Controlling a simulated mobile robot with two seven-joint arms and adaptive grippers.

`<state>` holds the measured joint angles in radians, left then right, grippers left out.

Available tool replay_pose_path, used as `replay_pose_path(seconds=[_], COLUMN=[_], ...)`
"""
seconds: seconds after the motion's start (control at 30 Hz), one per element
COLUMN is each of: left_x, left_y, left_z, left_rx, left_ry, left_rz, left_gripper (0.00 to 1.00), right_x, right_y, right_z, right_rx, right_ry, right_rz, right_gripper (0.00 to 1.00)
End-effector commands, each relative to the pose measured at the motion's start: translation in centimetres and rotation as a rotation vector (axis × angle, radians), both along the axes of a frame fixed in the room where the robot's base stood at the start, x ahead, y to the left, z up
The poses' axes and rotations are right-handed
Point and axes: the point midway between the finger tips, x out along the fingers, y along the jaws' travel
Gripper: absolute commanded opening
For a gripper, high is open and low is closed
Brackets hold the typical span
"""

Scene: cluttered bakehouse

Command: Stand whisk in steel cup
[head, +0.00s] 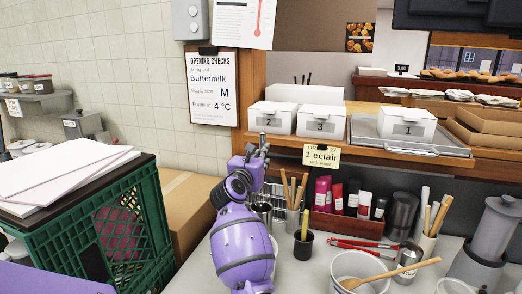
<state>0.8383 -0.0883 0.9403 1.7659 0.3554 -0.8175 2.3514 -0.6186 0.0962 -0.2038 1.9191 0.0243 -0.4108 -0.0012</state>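One purple arm rises from the bottom middle of the head view, and I take it as my left. Its dark-jointed gripper (259,150) is raised beside the front of the wooden shelf. Its fingers are seen edge-on, so I cannot tell if they are open, and no held object shows. I cannot make out a whisk for certain. A long red-handled utensil (362,244) lies on the counter, its kind unclear. My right gripper is not in view.
A black cup (303,245) holds a yellow stick. A wooden spoon (390,273) lies across a white tub (345,266). A red organiser (338,225), steel canister (408,258) and grey grinder (490,240) crowd the counter. A green crate (150,215) stands left.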

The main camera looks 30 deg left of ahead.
Motion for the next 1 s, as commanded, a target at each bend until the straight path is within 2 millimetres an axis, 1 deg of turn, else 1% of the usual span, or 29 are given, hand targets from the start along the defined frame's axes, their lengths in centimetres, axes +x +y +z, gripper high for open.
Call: replay_pose_path(seconds=[0.03,0.6,0.8,1.0], left_x=[0.0,0.0,0.0,0.0], left_y=[0.0,0.0,0.0,0.0], left_z=[-0.5,-5.1,-6.2,-6.7], left_rx=[-0.001,-0.001,0.0,-0.001], left_ry=[0.001,0.001,0.001,-0.001], left_rz=[0.0,0.0,0.0,0.001], left_gripper=[0.0,0.0,0.0,0.0], right_x=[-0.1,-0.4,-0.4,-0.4], right_y=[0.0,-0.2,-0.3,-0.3], right_z=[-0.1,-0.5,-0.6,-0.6], right_rx=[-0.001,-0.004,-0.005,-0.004], right_ry=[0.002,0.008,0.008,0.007], right_rz=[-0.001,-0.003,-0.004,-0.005], right_gripper=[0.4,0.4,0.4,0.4])
